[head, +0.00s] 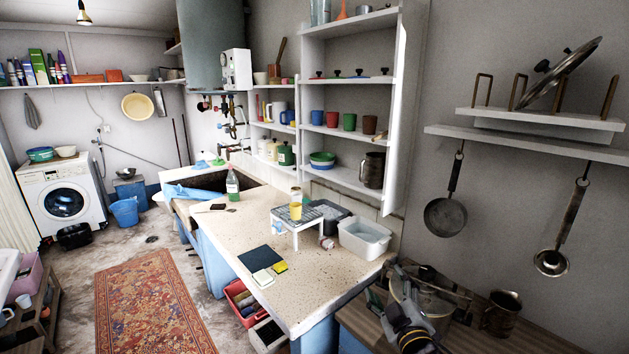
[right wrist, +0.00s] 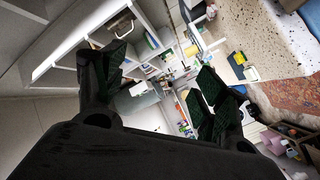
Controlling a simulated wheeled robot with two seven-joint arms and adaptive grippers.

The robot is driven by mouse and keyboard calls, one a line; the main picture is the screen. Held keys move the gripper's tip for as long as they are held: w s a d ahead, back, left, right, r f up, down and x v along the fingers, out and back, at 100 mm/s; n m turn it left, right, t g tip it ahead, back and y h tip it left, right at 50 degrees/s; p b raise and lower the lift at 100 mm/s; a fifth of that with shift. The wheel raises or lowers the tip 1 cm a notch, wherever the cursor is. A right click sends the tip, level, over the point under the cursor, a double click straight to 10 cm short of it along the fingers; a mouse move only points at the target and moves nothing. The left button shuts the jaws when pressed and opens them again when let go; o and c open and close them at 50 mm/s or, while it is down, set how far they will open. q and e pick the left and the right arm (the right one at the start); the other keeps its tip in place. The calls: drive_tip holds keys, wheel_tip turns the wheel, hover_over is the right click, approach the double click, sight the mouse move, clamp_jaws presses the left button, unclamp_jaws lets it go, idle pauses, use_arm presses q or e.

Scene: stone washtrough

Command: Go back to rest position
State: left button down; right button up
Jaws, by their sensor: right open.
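My right gripper (head: 403,318) is low in the head view, right of the counter's near corner and in front of the wooden side bench. In the right wrist view its two dark, ridged finger pads (right wrist: 158,82) stand wide apart with nothing between them. The gripper is open and empty. Through the gap I see the shelves and the far part of the room, tilted. My left gripper is not in view.
The stone counter (head: 290,310) carries a small white rack (head: 298,213), a grey-white tub (head: 364,239) and sponges. A metal mug (head: 500,314) stands on the bench near my right gripper. A pan (head: 445,217) and ladle (head: 551,261) hang above.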

drive_tip(key=s+d+f+m+g+h, duration=0.1)
drive_tip(key=s+d+f+m+g, duration=0.15)
drive_tip(key=s+f+g, duration=0.35)
drive_tip(key=s+d+f+m+g+h, duration=0.1)
drive_tip(key=s+d+f+m, duration=0.2)
drive_tip(key=f, duration=0.6)
drive_tip(key=s+a+f+m+g+y, duration=0.1)
drive_tip(key=s+f+g, duration=0.3)
drive_tip(key=s, duration=0.4)
drive_tip(key=s+f+m+g, duration=0.1)
drive_tip(key=s+f+g, duration=0.25)
drive_tip(key=s, duration=0.45)
wheel_tip(320, 180, down, 34)
drive_tip(key=s, duration=0.2)
drive_tip(key=s+d+f+g, duration=0.1)
drive_tip(key=s+d+f, duration=0.1)
drive_tip(key=s+f, duration=0.7)
drive_tip(key=s+d+f+g, duration=0.1)
drive_tip(key=s+d+f, duration=0.1)
drive_tip(key=s+f, duration=0.8)
drive_tip(key=s, duration=0.3)
drive_tip(key=shift+s, duration=0.25)
drive_tip(key=shift+f+n, duration=0.1)
drive_tip(key=shift+n, duration=0.15)
